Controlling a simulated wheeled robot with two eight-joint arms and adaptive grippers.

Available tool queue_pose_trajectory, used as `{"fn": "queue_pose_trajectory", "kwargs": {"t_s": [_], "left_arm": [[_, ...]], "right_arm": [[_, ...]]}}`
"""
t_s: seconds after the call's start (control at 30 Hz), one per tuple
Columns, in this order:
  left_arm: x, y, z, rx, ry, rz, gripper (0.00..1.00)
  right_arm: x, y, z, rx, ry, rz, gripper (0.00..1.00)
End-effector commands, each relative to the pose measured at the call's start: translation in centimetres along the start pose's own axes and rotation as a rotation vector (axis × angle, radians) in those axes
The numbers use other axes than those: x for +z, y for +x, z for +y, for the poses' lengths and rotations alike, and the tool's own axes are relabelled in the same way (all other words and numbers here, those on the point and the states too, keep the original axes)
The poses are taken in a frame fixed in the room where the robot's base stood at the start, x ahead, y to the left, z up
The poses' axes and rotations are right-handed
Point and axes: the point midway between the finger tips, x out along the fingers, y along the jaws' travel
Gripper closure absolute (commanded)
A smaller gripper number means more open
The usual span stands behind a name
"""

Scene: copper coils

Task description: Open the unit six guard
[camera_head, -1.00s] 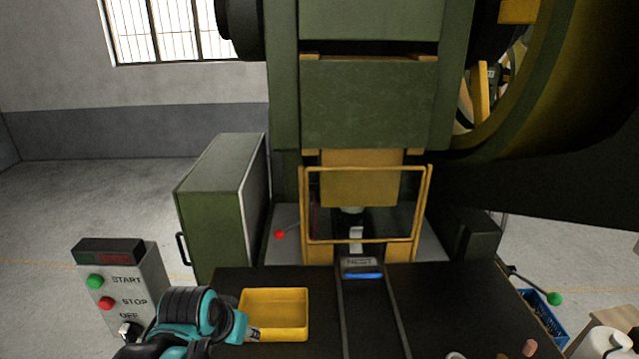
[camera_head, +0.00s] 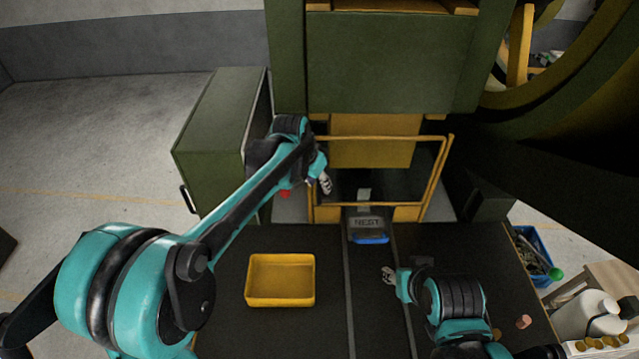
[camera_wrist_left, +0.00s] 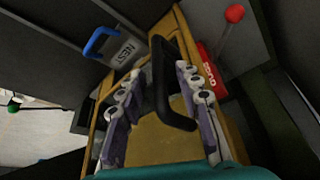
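The guard is a yellow frame (camera_head: 447,165) standing upright across the front of the press opening. My left gripper (camera_head: 325,183) is at the frame's left side in the head view. In the left wrist view its fingers (camera_wrist_left: 158,75) are apart, with a black bar handle (camera_wrist_left: 178,118) between them and the yellow guard (camera_wrist_left: 180,28) behind. I cannot tell whether either finger touches the handle.
A nest block (camera_head: 367,225) with a blue handle sits on the rails below the guard. A yellow tray (camera_head: 281,300) lies on the table. A green cabinet (camera_head: 215,140) stands left of my left arm. A red-knobbed lever (camera_wrist_left: 235,13) is close to the left gripper.

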Motion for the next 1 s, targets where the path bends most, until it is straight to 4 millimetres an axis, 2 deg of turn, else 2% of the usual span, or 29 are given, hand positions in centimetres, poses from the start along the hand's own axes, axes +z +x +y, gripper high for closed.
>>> {"fn": "queue_pose_trajectory", "kwargs": {"t_s": [0.17, 0.43, 0.47, 0.53, 0.6, 0.87, 1.0], "left_arm": [[0.0, 1.6, 0.0, 0.000, -0.001, 0.000, 0.66], [0.0, 1.8, 0.0, -0.001, -0.001, 0.000, 0.66], [0.0, 1.8, 0.0, -0.001, -0.001, 0.000, 0.68], [0.0, 1.8, 0.0, -0.001, -0.001, 0.000, 0.87], [0.0, 1.8, 0.0, -0.001, -0.001, 0.000, 1.00], [0.1, 1.7, 0.1, -0.002, -0.004, 0.000, 1.00], [0.7, 1.4, 0.9, -0.012, -0.026, -0.001, 1.00]], "right_arm": [[0.0, 0.0, 0.0, 0.000, 0.000, 0.000, 0.60], [0.0, 0.0, 0.0, 0.000, 0.000, 0.000, 0.60], [0.0, 0.0, 0.0, 0.000, 0.000, 0.000, 0.60], [0.0, 0.0, 0.0, 0.000, 0.000, 0.000, 0.60], [0.0, 0.0, 0.0, 0.000, 0.000, 0.000, 0.60], [0.0, 0.0, 0.0, 0.000, 0.000, 0.000, 0.60], [0.0, 0.1, 0.0, 0.000, 0.000, 0.000, 0.60]]}}
